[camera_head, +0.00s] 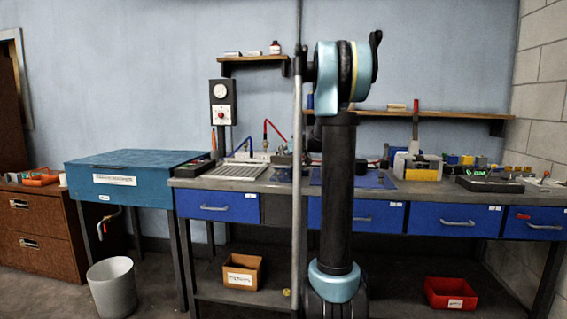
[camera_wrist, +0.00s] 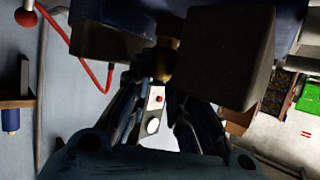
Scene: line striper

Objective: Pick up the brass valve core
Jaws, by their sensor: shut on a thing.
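A brass-coloured piece (camera_wrist: 163,62), which looks like the valve core, shows in the wrist view at the tips of my gripper (camera_wrist: 160,82). My gripper is shut on it. The piece is in shadow, and its upper end is lost among dark shapes. Two dark blocks flank it, a large one on the right (camera_wrist: 226,55) and one on the left (camera_wrist: 105,38); I cannot tell what they are. In the head view my own arm stands in front of the bench's middle, and my gripper and the valve core are hidden.
The workbench (camera_head: 255,186) carries a ribbed tray (camera_head: 236,171) left of my arm. On the right are a clamp-like fixture with a red handle (camera_head: 416,120) and a device with a green display (camera_head: 488,181). A blue cabinet (camera_head: 135,165) and a white bin (camera_head: 113,287) stand left.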

